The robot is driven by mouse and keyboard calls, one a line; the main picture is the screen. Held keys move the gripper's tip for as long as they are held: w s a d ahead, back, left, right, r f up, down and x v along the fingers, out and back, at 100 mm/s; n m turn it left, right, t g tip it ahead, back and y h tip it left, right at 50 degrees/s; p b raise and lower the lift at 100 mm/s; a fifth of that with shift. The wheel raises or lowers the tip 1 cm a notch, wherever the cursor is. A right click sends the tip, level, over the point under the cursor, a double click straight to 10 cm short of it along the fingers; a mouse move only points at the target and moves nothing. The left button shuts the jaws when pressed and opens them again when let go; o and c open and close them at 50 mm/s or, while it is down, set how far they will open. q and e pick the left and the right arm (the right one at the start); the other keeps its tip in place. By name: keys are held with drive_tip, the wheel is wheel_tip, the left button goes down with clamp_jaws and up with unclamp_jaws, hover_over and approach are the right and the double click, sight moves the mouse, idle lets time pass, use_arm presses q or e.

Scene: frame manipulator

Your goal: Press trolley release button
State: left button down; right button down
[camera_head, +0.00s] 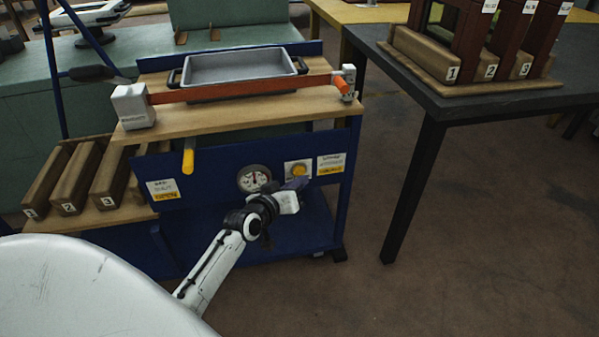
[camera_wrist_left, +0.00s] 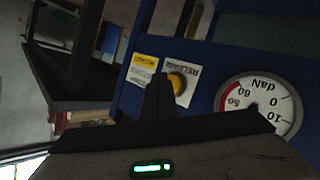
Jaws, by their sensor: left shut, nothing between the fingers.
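The release button (camera_head: 299,170) is a round yellow knob on a white plate on the blue front panel of the trolley (camera_head: 215,188). My left gripper (camera_head: 299,184) is shut and empty, its tip just below and in front of the button. In the left wrist view the shut fingers (camera_wrist_left: 158,97) overlap the edge of the button (camera_wrist_left: 179,82), which shows beside them. I cannot tell whether the tip touches it. My right gripper is not in view.
A round gauge (camera_head: 254,178) sits left of the button, and a yellow lever (camera_head: 188,157) hangs further left. A grey tray (camera_head: 243,72) and an orange bar (camera_head: 240,90) are on the trolley's wooden top. A dark table (camera_head: 420,92) stands right, with clear floor between.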

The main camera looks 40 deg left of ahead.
use_arm(q)
drive_tip(key=shift+w+a, duration=0.25)
drive_tip(key=shift+a, duration=0.1)
drive_tip(key=shift+w+a, duration=0.3)
drive_tip(key=shift+a, duration=0.05)
idle(1.1)
drive_tip(key=shift+s+d+p, duration=0.55)
drive_tip(key=shift+d, duration=0.1)
drive_tip(key=shift+d, duration=0.1)
